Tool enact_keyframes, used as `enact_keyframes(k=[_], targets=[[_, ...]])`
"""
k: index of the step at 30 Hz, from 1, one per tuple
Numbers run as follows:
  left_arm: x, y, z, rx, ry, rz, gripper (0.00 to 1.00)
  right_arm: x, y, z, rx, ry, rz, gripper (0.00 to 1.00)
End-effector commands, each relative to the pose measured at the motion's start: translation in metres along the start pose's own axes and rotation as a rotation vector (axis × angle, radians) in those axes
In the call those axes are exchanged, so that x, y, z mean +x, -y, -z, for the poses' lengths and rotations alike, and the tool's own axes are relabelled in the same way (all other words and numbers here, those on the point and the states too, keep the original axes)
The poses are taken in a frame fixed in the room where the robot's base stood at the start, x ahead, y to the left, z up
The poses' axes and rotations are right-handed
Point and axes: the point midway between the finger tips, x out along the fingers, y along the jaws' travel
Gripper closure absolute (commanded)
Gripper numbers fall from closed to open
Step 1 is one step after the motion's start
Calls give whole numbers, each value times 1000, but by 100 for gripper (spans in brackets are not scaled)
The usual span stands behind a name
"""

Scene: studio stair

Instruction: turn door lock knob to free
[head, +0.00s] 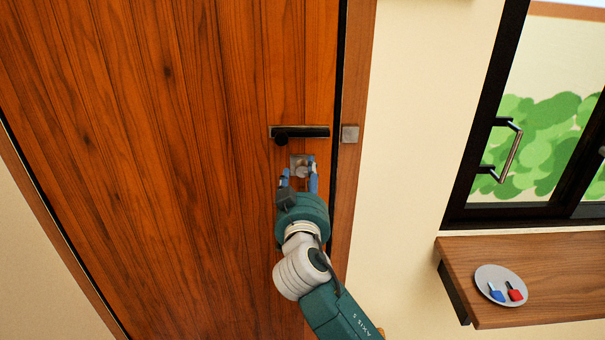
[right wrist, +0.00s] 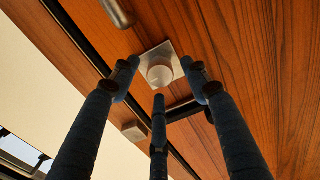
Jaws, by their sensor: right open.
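The lock knob (head: 302,171) is a small round grey knob on a square metal plate (head: 297,160), set in the wooden door (head: 170,150) just below the dark lever handle (head: 300,131). In the right wrist view the knob (right wrist: 160,72) shows as a pale round cap near the middle. My right gripper (head: 298,181) is open, with its blue fingers pointing at the plate. Its fingertips (right wrist: 160,84) are spread around the knob in the picture, and no grip on it shows. I cannot tell whether any finger touches it. My left gripper is out of view.
A square metal piece (head: 350,134) sits on the door frame beside the lever. On the right, a wooden shelf (head: 560,258) under a window holds a round dish (head: 487,274) with a blue and a red item. The cream wall between door and window is bare.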

Motion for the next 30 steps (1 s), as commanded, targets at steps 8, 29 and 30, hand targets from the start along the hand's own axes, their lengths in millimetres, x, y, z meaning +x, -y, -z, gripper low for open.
enact_keyframes(k=[8,29,30], targets=[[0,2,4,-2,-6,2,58,2,0,0,0,0,0,54],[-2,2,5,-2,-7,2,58,1,0,-2,-100,4,0,99],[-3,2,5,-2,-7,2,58,1,0,-2,-126,4,0,99]])
